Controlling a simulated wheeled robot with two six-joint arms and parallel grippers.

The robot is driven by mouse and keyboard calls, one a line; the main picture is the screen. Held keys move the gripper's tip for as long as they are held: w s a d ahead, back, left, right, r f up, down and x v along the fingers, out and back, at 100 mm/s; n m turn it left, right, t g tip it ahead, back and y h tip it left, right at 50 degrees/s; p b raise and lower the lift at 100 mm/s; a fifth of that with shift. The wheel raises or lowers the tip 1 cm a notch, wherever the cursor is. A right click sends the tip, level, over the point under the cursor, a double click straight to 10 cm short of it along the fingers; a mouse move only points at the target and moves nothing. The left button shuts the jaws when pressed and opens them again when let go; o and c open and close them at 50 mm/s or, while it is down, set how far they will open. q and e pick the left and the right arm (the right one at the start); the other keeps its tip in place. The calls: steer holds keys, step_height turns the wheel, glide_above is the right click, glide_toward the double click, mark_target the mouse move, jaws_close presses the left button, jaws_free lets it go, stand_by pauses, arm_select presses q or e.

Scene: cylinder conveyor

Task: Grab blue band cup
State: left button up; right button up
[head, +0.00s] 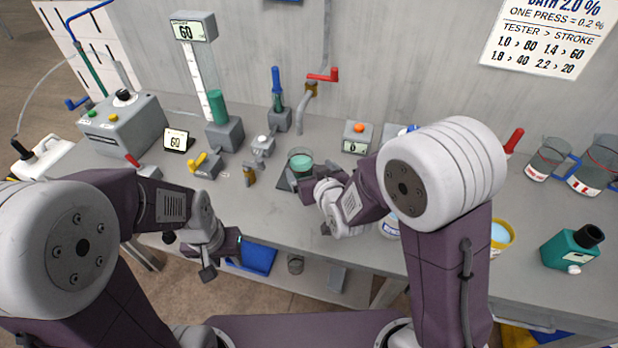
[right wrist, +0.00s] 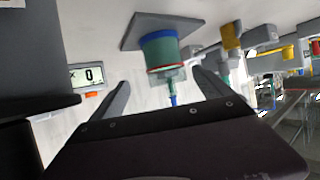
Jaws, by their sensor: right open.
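A clear cup with green liquid (head: 301,160) stands on a dark square plate on the bench in the head view. In the right wrist view the cup (right wrist: 162,52) appears inverted, with a blue band near its base and a red line at its rim. My right gripper (head: 298,184) is open at the near side of the cup, partly covering its lower part and the plate. In the wrist view its fingers stand apart with the cup beyond and between them, not gripped. My left gripper (head: 222,258) hangs low before the bench edge, away from the cup; its jaw opening is unclear.
A small brass-coloured part (head: 250,176) and a grey valve block (head: 262,146) stand left of the cup. A grey box with an orange button (head: 357,136) is to its right.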

mark_target(297, 156)
steer(key=x, duration=0.4)
steer(key=shift+a, duration=0.25)
steer(key=shift+w, duration=0.15)
steer(key=x, duration=0.5)
steer(key=shift+w+a+r+p, duration=0.15)
steer(key=shift+w+a+p, duration=0.05)
steer(key=shift+a+p, duration=0.1)
steer(key=shift+s+d+r, duration=0.1)
steer(key=shift+s, duration=0.05)
steer(key=shift+c, duration=0.7)
steer(key=c, duration=1.5)
